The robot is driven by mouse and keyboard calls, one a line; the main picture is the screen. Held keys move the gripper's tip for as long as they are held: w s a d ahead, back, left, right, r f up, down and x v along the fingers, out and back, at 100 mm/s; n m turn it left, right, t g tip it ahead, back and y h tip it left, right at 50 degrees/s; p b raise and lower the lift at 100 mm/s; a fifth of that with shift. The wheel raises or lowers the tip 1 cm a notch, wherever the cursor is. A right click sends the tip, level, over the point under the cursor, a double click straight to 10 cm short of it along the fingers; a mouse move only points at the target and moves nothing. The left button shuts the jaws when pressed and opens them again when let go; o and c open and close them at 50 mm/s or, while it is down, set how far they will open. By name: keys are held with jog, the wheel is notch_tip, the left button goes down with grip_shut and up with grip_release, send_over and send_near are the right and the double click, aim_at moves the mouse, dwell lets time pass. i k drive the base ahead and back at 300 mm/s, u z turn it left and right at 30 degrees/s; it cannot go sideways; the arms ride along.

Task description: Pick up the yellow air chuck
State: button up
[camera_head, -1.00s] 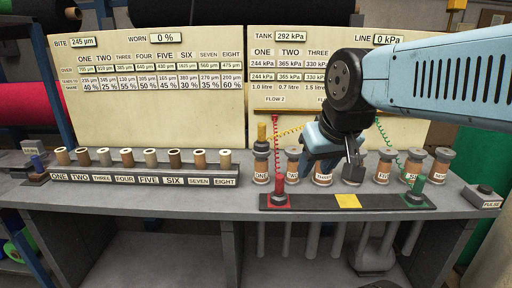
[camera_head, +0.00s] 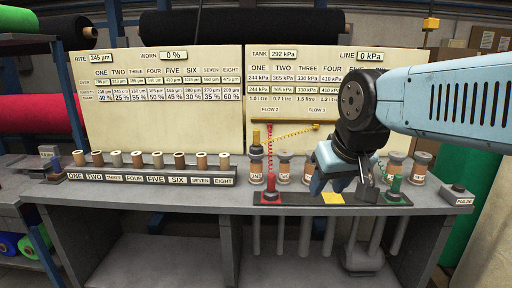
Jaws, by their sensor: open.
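The yellow air chuck (camera_head: 256,137) stands upright on top of the leftmost canister (camera_head: 256,162), marked ONE, with a yellow coiled hose (camera_head: 295,134) running from it to the right. My gripper (camera_head: 344,184) is open, with nothing seen between its fingers. It points down in front of the canister row, to the right of the yellow chuck and well apart from it. My gripper and wrist hide some middle canisters and part of the yellow patch's surroundings.
A red chuck (camera_head: 271,186) stands on the red end of the dark strip, a green chuck (camera_head: 395,187) at its green end. The yellow patch (camera_head: 333,198) between them looks bare. Several spools (camera_head: 159,160) stand in a rack at left. Panels (camera_head: 160,105) rise behind.

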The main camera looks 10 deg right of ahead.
aim_at(256, 148)
jog(key=z, duration=0.25)
jog(key=i, duration=1.05)
jog(key=u, duration=0.4)
